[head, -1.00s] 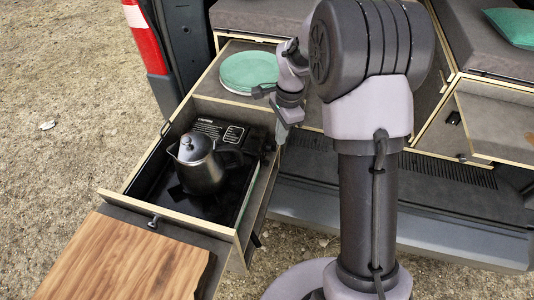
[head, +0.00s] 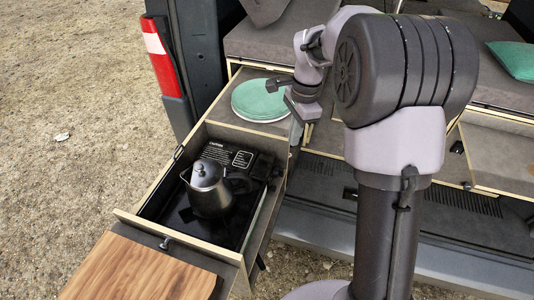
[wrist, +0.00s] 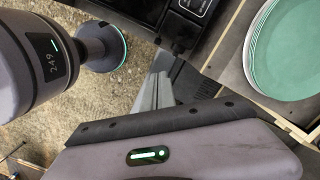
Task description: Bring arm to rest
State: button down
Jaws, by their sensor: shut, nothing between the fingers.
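My arm stands at the right of the head view, bent at its big dark joint. Its wrist reaches left, beside the plates. My gripper (head: 299,122) hangs at the end of the arm, in front of the right side of the drawer unit, and is shut and empty. Its fingertips are small and partly hard to make out in the head view. The wrist view shows parts of my own arm up close, with the green plates (wrist: 287,50) at upper right.
An open drawer (head: 150,222) holds a dark kettle (head: 208,192) on a black stove (head: 240,157). Green plates (head: 262,101) lie behind it, close to my wrist. A wooden board (head: 135,270) is in front. Gravel at left is clear.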

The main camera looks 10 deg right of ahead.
jog(key=s+a+r+n+t+b, duration=0.1)
jog(key=s+a+r+n+t, duration=0.3)
jog(key=s+r, duration=0.55)
jog(key=s+a+n+t, duration=0.1)
jog(key=s+n, duration=0.3)
jog(key=s, duration=0.4)
jog(key=s+a+f+n+t+b, duration=0.1)
jog(key=s+a+n, duration=0.2)
jog(key=s, duration=0.5)
jog(key=shift+a+n+y+b, duration=0.3)
jog(key=shift+n+y, duration=0.1)
jog(key=shift+n, duration=0.1)
jog(key=shift+s, duration=0.1)
